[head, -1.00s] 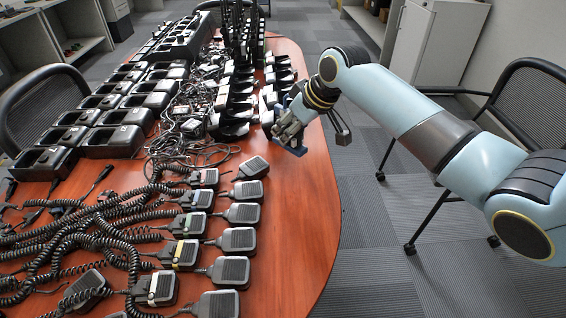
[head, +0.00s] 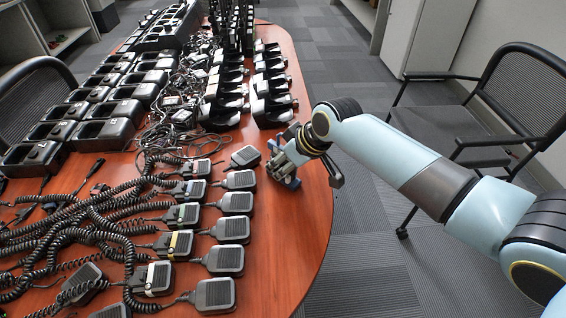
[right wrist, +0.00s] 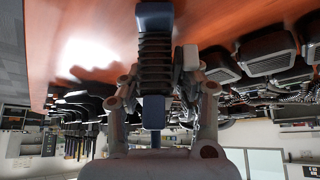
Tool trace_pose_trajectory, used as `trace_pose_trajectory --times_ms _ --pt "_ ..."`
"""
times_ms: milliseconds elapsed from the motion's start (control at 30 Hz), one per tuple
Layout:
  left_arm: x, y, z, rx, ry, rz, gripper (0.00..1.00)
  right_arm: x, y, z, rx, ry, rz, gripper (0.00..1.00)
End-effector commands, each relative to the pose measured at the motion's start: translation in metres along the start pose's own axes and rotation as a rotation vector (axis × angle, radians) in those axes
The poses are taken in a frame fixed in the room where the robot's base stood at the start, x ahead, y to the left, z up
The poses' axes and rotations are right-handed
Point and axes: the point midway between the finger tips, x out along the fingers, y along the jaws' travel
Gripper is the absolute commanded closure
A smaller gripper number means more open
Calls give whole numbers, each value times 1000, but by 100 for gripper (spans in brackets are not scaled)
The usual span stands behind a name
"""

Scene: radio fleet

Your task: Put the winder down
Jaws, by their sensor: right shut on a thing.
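The winder (right wrist: 154,60) is blue at its ends, with a dark ribbed or wound middle. My right gripper (head: 283,167) is shut on it, with a finger on each side in the right wrist view. The rest is mostly hidden by the gripper. The wooden table top (head: 285,225) lies under it. I cannot tell whether the winder touches the wood. My left gripper is out of view.
Hand microphones (head: 236,203) with coiled cords stand in rows left of the gripper. Black chargers (head: 272,108) stand beyond it. Bare wood runs along the table's right edge. A black chair (head: 500,110) stands on the floor to the right.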

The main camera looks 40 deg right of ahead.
Motion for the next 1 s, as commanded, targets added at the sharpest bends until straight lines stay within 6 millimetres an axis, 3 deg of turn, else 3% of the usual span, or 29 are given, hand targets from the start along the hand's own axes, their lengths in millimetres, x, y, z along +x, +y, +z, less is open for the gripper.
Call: trace_pose_trajectory --times_ms 67,100,267,633,1000 --pt "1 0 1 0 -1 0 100 2 0 1 0 0 0 100" --pt "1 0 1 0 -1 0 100 2 0 1 0 0 0 64" --pt "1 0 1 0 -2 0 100 2 0 1 0 0 0 44" --pt "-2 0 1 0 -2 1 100 -8 1 0 -1 -1 1 44" --pt "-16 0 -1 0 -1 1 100 -86 1 -1 -3 1 2 44"
